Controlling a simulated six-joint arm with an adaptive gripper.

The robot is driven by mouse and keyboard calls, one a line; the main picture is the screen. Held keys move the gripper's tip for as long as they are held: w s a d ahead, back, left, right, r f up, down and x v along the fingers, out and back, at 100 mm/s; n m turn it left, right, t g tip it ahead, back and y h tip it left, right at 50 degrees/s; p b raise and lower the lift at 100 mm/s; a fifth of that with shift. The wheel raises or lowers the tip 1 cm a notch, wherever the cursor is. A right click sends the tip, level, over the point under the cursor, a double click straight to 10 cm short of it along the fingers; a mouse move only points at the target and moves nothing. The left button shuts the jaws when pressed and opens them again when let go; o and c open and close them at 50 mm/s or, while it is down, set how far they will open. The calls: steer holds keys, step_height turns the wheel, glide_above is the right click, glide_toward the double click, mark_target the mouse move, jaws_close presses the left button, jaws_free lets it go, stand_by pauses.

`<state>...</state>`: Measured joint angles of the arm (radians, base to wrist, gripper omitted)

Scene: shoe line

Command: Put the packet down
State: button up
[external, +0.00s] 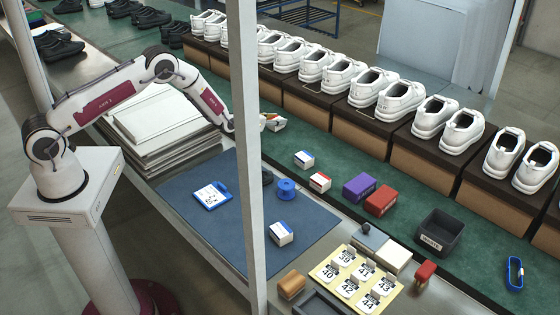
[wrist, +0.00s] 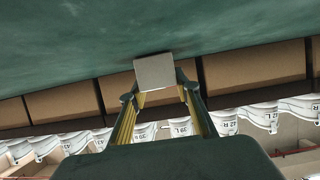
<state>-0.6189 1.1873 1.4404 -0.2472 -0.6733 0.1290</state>
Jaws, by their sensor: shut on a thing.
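My gripper (wrist: 156,86) is shut on a small packet (wrist: 154,72), whose plain pale grey face shows between the two fingertips in the wrist view. The packet is over the green belt (wrist: 70,50), with a faint dark shadow by its edge; I cannot tell whether it touches. In the external view the packet (external: 275,123) shows as a small white shape just right of the grey post, beside the green belt's surface (external: 330,150). The post hides most of my gripper there.
White shoes (external: 400,97) stand on brown boxes (external: 440,168) along the belt's far side. Two small packets (external: 304,160) (external: 319,182), a purple box (external: 358,188), a red box (external: 380,199) and a dark waste bin (external: 440,234) lie further right. A blue mat (external: 235,230) is nearer.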

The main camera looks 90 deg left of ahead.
steer(key=shift+f, duration=0.15)
steer(key=o, duration=1.3)
steer(key=shift+c, duration=0.2)
steer(key=shift+r, duration=0.2)
steer(key=shift+v, duration=6)
steer(key=shift+f, duration=0.15)
